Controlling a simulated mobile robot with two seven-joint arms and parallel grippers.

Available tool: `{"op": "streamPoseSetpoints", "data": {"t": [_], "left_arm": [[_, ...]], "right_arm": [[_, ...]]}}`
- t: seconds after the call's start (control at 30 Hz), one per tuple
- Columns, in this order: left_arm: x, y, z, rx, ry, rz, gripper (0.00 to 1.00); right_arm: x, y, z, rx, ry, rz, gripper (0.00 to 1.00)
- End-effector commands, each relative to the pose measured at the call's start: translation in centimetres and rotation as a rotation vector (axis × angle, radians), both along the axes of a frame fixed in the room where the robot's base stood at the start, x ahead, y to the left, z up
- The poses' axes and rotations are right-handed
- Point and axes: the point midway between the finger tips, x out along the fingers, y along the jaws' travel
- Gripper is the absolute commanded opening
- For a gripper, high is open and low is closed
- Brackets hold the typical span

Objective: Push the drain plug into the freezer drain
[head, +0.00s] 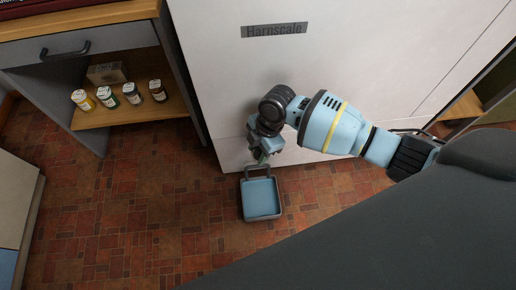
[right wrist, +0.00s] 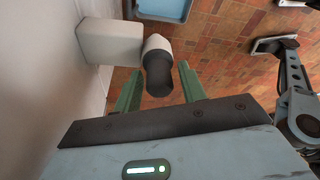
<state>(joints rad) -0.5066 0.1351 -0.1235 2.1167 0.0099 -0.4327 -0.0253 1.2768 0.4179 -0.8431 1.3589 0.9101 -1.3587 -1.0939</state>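The white freezer (head: 300,60) stands upright, labelled Harnscale. My right gripper (head: 262,157) is low at its front. In the right wrist view, a pale drain fitting (right wrist: 108,41) juts from the freezer's wall and ends in a light grey spout. A dark rounded plug (right wrist: 158,76) sits at the spout's end; how deep it sits I cannot tell. The green fingers of my right gripper (right wrist: 160,88) are apart on either side of the plug, with gaps visible. The gripper hides the drain and plug in the head view. My left gripper is in neither view.
A grey tub with a blue inside (head: 262,198) stands on the tiled floor just below the right gripper. A shelf (head: 125,115) at left holds several small jars and a box. Floor left of the tub is clear.

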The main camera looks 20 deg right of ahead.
Motion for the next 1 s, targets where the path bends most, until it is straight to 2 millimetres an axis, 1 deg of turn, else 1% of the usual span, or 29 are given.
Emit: {"op": "streamPoseSetpoints", "data": {"t": [0.03, 0.1, 0.33, 0.47, 0.57, 0.67, 0.9, 1.0], "left_arm": [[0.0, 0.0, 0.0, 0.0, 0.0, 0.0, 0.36], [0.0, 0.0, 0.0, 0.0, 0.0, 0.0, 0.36], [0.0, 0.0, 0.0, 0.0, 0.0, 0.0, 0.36], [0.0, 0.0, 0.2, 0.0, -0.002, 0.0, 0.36], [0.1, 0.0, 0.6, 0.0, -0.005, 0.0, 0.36], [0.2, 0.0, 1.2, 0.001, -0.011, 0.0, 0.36], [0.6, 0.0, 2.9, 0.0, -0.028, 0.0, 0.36], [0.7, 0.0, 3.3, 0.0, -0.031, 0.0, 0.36]], "right_arm": [[0.0, 0.0, 0.0, 0.0, 0.0, 0.0, 0.48], [0.0, 0.0, 0.0, 0.0, 0.0, 0.0, 0.55], [0.0, 0.0, 0.0, 0.0, 0.0, 0.0, 0.55], [0.0, -0.1, 0.4, 0.0, -0.001, 0.0, 0.55], [0.1, -0.3, 1.3, 0.0, -0.002, 0.0, 0.55], [0.1, -0.6, 2.5, 0.0, -0.003, -0.001, 0.55], [0.3, -1.7, 6.3, -0.001, -0.004, 0.0, 0.55], [0.3, -2.0, 7.3, 0.0, -0.002, 0.0, 0.55]]}}
